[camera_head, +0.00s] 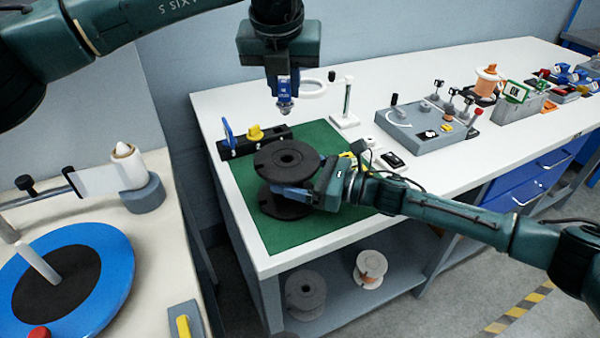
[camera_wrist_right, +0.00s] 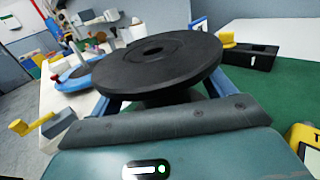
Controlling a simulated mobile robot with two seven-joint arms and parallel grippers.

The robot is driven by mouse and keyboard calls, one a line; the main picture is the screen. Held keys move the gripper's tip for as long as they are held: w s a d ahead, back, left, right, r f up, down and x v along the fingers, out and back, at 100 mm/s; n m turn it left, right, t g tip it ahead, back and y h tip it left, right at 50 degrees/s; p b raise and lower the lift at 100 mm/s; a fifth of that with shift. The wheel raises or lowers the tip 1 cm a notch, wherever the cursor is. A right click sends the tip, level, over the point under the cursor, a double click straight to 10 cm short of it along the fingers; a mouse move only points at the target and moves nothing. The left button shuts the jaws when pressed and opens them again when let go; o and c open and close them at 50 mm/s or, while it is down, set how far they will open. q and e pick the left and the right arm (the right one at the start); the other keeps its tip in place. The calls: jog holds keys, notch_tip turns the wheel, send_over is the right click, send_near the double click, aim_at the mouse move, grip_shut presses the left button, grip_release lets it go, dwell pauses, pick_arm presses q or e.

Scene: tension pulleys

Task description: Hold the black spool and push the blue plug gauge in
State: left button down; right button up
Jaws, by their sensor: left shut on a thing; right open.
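The black spool (camera_head: 288,160) stands upright on the green mat (camera_head: 310,236), with the hole in its upper flange facing up. It also fills the middle of the right wrist view (camera_wrist_right: 165,60). My right gripper (camera_head: 292,192) is open, its blue fingers reaching in below the upper flange on either side of the core; the flange partly hides them, so contact cannot be told. My left gripper (camera_head: 285,88) points down above the spool's far edge. It is shut on the blue plug gauge (camera_head: 285,107), whose grey lower end shows below the fingers, clear of the spool.
A black block with a yellow knob (camera_head: 255,133) stands behind the spool. A white ring stand (camera_head: 345,118) is behind right. A yellow device (camera_wrist_right: 303,140) lies close beside my right gripper. Spare spools (camera_head: 305,290) sit on the lower shelf. The mat's front is clear.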

jog(key=shift+c, duration=0.2)
jog(key=c, duration=1.1)
jog(key=shift+c, duration=0.2)
pick_arm(q)
notch_tip(320, 180, down, 9)
jog(key=n, duration=0.1)
jog(key=shift+n+y, duration=0.3)
jog(key=shift+f, duration=0.15)
dwell(1.3)
